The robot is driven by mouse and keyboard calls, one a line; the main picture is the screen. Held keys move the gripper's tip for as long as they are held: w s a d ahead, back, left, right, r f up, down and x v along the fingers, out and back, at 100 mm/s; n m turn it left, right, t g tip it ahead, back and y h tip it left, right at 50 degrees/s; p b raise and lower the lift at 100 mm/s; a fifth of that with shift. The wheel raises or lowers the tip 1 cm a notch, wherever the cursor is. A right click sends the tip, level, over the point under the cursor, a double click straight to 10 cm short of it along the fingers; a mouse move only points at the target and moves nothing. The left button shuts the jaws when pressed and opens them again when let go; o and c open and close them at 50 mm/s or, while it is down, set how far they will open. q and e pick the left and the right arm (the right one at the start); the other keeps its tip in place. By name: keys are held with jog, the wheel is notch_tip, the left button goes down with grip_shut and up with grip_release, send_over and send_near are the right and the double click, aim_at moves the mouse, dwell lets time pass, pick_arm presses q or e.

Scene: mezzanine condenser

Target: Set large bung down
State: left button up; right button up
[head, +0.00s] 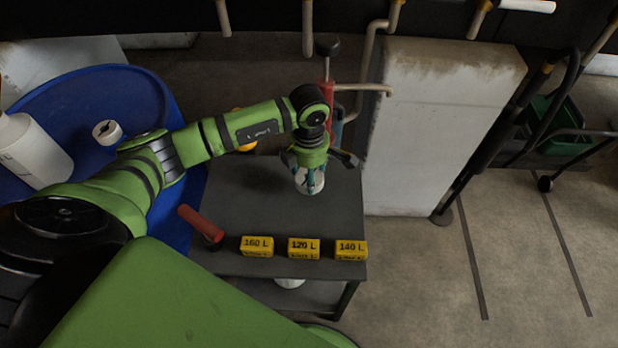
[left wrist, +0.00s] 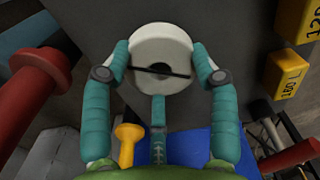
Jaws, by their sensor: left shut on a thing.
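The large bung is a white round piece (head: 308,183) with a dark slot across its face, seen close in the left wrist view (left wrist: 160,45). My left gripper (head: 311,178) is shut on it, with teal fingers on both sides of the bung in the left wrist view (left wrist: 160,60). The bung is over the dark table top (head: 240,205), towards its right side and behind the yellow labels. I cannot tell whether its underside touches the table. My right gripper is not in view.
Yellow blocks marked 160 L (head: 257,246), 120 L (head: 303,248) and 140 L (head: 351,250) line the front edge. A red-handled tool (head: 201,223) lies at the left edge. A blue drum (head: 75,92) stands left, a pale block (head: 440,120) right. The table's middle is clear.

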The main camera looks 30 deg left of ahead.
pick_arm(q)
notch_tip(320, 180, down, 3)
jog(key=shift+s, duration=0.1)
jog(key=shift+f, duration=0.25)
jog(key=o, duration=1.1)
jog(key=shift+o, duration=0.2)
jog(key=shift+r, duration=0.1)
jog(key=shift+r, duration=0.15)
notch_tip(320, 180, up, 12)
jog(key=b, duration=0.1)
jog(key=shift+b, duration=0.3)
